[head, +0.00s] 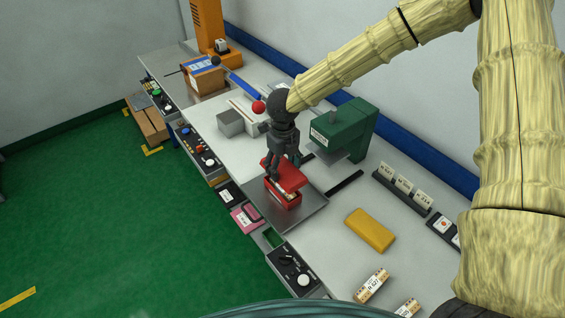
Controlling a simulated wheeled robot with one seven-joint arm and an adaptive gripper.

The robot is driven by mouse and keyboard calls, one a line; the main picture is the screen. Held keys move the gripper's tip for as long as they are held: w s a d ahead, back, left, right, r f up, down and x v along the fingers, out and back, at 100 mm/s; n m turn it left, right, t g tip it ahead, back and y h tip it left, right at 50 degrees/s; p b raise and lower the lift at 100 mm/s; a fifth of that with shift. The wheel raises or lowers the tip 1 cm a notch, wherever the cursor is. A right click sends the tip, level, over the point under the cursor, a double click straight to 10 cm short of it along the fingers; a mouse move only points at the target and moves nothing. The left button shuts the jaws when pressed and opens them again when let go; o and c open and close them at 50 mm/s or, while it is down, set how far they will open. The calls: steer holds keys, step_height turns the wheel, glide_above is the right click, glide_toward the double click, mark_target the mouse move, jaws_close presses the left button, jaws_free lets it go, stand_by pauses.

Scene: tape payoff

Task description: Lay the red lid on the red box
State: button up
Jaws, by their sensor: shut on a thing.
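The red box (286,202) stands on a grey metal plate (312,212) on the long bench. Something pale shows inside its open top. The red lid (294,174) is at my gripper's fingertips, just above the box, and hides part of the opening. My gripper (279,170) points down over the box and is shut on the lid. I cannot tell whether the lid touches the box rim.
A green machine (345,130) stands behind and right of my gripper. A grey open box (231,122) and a red ball (258,107) are to the left. A yellow block (370,229) lies to the right. Control panels (295,270) line the front edge.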

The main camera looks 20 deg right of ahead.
steer(key=f+b, duration=0.1)
steer(key=w+f, duration=0.1)
steer(key=f, duration=0.1)
steer(key=shift+f+b, duration=0.1)
steer(key=shift+b, duration=0.25)
steer(key=shift+f, duration=0.25)
steer(key=shift+s+f+b, duration=0.3)
steer(key=shift+f+b, duration=0.15)
steer(key=shift+b, duration=0.4)
steer(key=shift+w+f, duration=0.15)
steer(key=shift+f, duration=0.75)
steer(key=shift+f, duration=0.9)
stand_by(0.4)
